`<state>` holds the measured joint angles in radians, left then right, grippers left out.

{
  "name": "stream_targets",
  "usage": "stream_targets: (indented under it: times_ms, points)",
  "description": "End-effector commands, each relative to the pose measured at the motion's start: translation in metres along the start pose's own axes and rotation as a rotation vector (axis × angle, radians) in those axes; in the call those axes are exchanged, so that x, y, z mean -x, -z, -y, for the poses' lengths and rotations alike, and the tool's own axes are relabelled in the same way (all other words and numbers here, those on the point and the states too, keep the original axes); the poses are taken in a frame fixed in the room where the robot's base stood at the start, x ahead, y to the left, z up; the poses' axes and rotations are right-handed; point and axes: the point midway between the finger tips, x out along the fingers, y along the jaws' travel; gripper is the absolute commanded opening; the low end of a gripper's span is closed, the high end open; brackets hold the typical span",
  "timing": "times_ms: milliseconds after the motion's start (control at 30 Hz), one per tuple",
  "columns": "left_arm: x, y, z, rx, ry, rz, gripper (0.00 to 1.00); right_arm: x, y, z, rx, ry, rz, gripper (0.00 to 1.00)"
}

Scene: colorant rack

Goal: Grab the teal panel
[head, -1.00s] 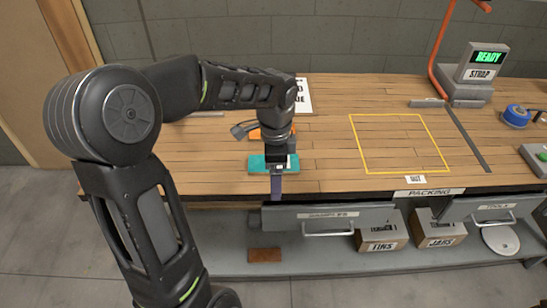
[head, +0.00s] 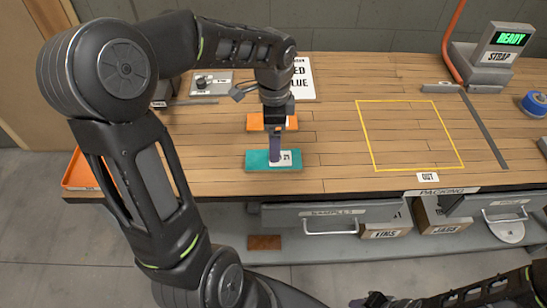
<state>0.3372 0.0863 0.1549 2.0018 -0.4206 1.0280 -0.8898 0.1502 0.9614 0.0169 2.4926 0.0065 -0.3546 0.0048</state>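The teal panel (head: 257,161) lies flat on the wooden bench near its front edge, with a small white label at its right part. My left gripper (head: 275,158) points down from behind, its purple-grey finger overlapping the middle of the panel in the head view. Whether it touches the panel or hovers above it I cannot tell, and the finger gap is hidden. My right gripper (head: 376,300) shows only as a dark part at the bottom edge.
An orange panel (head: 256,122) lies just behind the teal one, partly hidden by my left wrist. A yellow outlined square (head: 410,136) on the bench to the right is empty. A drawer (head: 335,215) is below the front edge. A strap machine (head: 490,60) stands back right.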

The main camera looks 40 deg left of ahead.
Motion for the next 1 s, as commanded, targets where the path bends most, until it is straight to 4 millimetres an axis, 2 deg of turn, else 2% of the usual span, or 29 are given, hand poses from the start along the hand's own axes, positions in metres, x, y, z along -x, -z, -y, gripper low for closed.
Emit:
stream_targets:
  times_ms: [233, 667, 900, 1000]
  points:
    - [-0.023, -0.001, -0.001, 0.001, -0.004, 0.002, 0.89, 0.003, 0.0, 0.001, 0.0, 0.0, 0.0, 0.36]
    - [-0.032, -0.001, -0.001, 0.0, -0.003, 0.002, 0.89, 0.006, 0.0, 0.002, 0.0, -0.001, 0.001, 0.36]
    - [-0.067, -0.001, -0.003, 0.0, -0.005, 0.002, 0.89, 0.013, -0.002, 0.004, -0.003, -0.004, 0.004, 0.36]
    - [-0.075, -0.001, -0.002, 0.0, -0.002, 0.001, 0.89, 0.013, -0.002, 0.004, -0.003, -0.005, 0.004, 0.36]
